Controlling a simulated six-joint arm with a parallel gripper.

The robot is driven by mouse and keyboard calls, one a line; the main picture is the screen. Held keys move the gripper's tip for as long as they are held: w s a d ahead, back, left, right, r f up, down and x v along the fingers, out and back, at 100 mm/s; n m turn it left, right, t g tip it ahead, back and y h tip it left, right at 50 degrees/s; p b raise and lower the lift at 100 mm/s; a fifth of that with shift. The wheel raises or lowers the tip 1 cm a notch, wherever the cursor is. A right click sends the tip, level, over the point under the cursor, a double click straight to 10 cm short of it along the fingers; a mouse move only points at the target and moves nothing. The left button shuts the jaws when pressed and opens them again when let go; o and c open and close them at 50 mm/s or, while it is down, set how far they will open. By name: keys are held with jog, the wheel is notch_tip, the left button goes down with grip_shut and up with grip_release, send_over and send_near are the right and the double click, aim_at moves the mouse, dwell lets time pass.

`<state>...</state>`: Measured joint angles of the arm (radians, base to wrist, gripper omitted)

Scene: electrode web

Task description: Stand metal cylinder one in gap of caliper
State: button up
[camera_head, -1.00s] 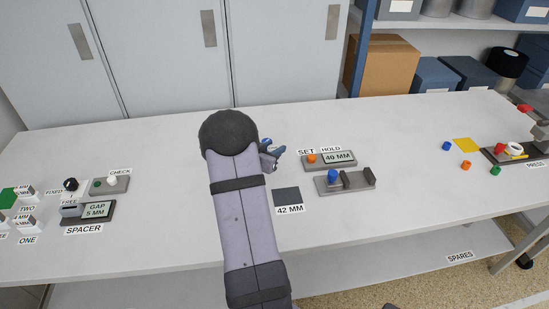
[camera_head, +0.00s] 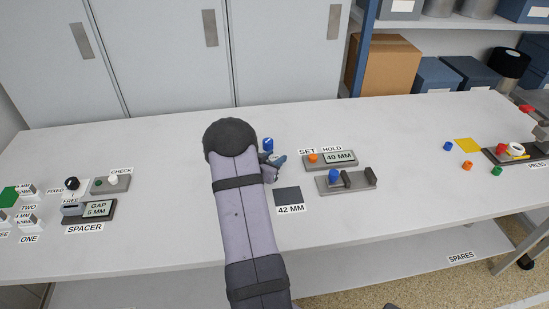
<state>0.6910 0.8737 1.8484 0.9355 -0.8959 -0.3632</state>
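The caliper (camera_head: 357,183) is a grey bar with upright jaws and a blue knob, right of the middle of the table. A narrow gap shows between its jaws, and nothing stands in it. My gripper (camera_head: 278,160) is left of the caliper, low over the table and partly behind my arm; its opening is too small to read. A small blue cylinder (camera_head: 268,144) stands just beyond the fingers, seemingly apart from them. I cannot make out a metal cylinder marked one. The ONE label (camera_head: 30,239) lies at the left, by small white blocks.
A display (camera_head: 340,158) reading 40 MM with an orange SET button is behind the caliper. A dark 42 MM square (camera_head: 288,195) lies left of it. The spacer (camera_head: 88,211) is at the left. Small coloured pieces and a press (camera_head: 515,153) are at the right.

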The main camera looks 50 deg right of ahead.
jog(key=o, duration=0.4)
jog(key=shift+c, duration=0.2)
jog(key=shift+r, duration=0.15)
jog(key=shift+r, duration=0.1)
jog(key=b+v, duration=0.1)
jog(key=v, duration=1.1)
jog(key=shift+w, duration=0.1)
